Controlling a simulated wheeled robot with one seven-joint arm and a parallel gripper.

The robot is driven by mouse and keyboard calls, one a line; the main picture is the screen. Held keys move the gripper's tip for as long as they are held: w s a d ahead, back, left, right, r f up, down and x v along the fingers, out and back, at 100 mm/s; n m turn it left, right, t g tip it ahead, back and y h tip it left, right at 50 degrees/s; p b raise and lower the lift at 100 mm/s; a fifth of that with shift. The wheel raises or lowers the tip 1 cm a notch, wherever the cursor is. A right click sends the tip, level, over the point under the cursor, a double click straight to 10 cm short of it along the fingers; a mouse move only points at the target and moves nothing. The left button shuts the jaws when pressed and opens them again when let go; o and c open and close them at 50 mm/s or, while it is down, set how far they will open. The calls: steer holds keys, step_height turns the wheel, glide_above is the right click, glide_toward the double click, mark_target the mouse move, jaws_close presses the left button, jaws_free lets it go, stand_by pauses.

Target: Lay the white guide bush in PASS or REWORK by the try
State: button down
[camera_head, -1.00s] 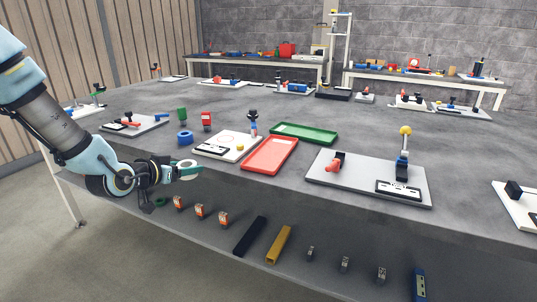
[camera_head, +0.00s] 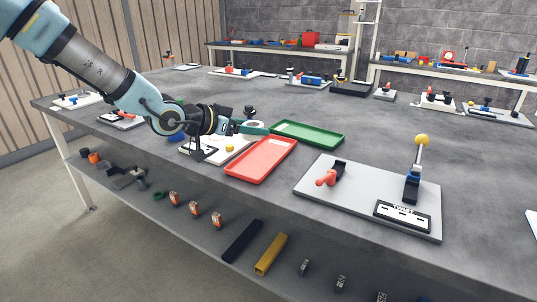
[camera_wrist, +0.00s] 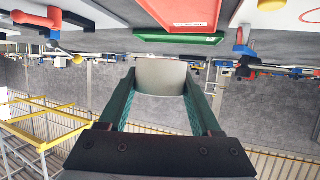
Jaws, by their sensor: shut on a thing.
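My gripper (camera_head: 256,130) has long green fingers and is shut on the white guide bush (camera_head: 250,128). In the wrist view the bush (camera_wrist: 160,76) is a short, wide white ring held crosswise between the fingertips. It is held above the bench, around the far edge of the red tray (camera_head: 262,162) as seen in the head view. The green tray (camera_head: 308,135) lies just beyond the red one. Both trays look empty. The wrist view shows the red tray (camera_wrist: 182,12) with a small label that I cannot read. A white board (camera_head: 214,156) with a yellow knob is partly hidden behind my gripper.
A grey board (camera_head: 355,210) with a red handle and a yellow-topped lever marked TWIST stands to the right. A blue ring (camera_head: 178,136) shows partly behind my arm. The bench between the green tray and the grey board is clear.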

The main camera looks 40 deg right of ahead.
mark_target(253, 166)
steer(key=shift+f, duration=4.4)
steer(key=shift+f, duration=0.1)
steer(key=shift+c, duration=1.8)
jaws_free()
